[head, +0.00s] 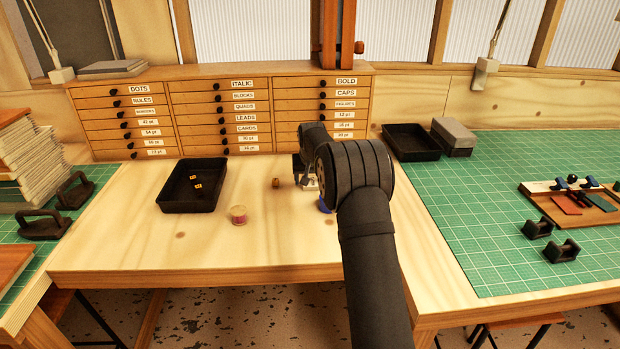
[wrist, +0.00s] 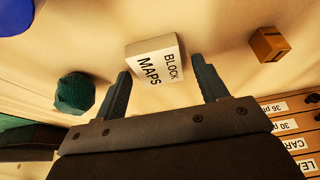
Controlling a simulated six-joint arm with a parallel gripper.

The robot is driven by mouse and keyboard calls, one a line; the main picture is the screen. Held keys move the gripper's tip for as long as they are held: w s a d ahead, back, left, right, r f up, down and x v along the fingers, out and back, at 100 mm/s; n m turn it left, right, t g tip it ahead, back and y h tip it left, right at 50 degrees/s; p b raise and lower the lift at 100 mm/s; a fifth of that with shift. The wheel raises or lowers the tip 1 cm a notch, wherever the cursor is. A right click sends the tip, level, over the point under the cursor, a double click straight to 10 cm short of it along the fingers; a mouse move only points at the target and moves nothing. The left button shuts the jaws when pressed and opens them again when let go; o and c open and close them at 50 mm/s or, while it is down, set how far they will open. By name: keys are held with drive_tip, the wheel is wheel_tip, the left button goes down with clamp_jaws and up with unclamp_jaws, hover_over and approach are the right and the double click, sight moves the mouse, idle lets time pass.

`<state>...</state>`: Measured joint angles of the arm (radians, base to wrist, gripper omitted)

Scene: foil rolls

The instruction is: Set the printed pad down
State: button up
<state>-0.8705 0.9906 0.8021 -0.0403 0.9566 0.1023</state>
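The printed pad (wrist: 157,58), a white block lettered "BLOCK MAPS", shows in the wrist view just ahead of and between my fingertips. My gripper (wrist: 160,72) has its two fingers spread apart. A gap shows between the pad and the right finger; the left fingertip is close to the pad's edge, and I cannot tell if they touch. In the head view my gripper (head: 305,183) is low over the wooden table, right of its middle. There my arm hides most of the pad.
A brown block (head: 275,183) sits just left of my gripper. A small round container (head: 239,214) and a black tray (head: 165,204) with orange pieces stand further left. A dark green faceted object (wrist: 75,93) and a blue object (wrist: 15,14) lie near the pad. Drawers (head: 222,145) line the back.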

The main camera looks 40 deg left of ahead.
drive_tip(key=shift+r, duration=0.1)
drive_tip(key=shift+r, duration=0.3)
drive_tip(key=v, duration=1.1)
drive_tip(key=shift+s+d+r, duration=0.15)
drive_tip(key=shift+r, duration=0.05)
drive_tip(key=x, duration=1.2)
drive_tip(key=shift+f, duration=0.1)
wheel_tip(320, 180, up, 2)
drive_tip(key=shift+r, duration=0.9)
